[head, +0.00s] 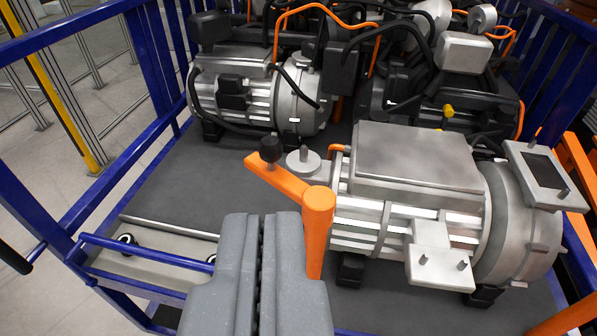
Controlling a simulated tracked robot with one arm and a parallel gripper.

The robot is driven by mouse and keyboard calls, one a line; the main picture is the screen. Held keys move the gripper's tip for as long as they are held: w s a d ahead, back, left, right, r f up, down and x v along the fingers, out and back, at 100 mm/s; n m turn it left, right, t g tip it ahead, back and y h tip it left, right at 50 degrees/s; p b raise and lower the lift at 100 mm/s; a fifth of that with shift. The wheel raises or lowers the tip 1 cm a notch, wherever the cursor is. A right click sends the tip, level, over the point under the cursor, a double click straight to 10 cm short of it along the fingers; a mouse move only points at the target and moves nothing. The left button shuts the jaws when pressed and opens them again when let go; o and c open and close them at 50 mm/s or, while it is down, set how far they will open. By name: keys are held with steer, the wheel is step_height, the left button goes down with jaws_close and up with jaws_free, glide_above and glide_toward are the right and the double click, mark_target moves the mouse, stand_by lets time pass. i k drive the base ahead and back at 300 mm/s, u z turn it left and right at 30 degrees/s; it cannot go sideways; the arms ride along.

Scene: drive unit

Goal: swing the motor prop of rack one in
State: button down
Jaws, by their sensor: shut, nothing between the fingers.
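An orange prop (318,225) stands as an upright post in front of the near motor (415,160). Its short orange arm reaches up and left to a black knob (271,150). The arm's tip lies beside a round metal stub (303,160) at the motor's left end; I cannot tell whether they touch. My gripper (262,218) is shut and empty at the bottom centre. Its grey fingers lie side by side, just left of the post and below the knob in the picture. They hide part of the floor of the rack.
The blue rack frame (110,190) has rails on the left and right. A second motor (245,95) and cabled machinery stand behind. A blue bar handle (150,252) is at lower left. The dark rack floor (190,185) is clear left of the prop.

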mark_target(318, 203)
steer(key=u, duration=0.85)
steer(key=i, duration=0.4)
steer(key=z, duration=0.75)
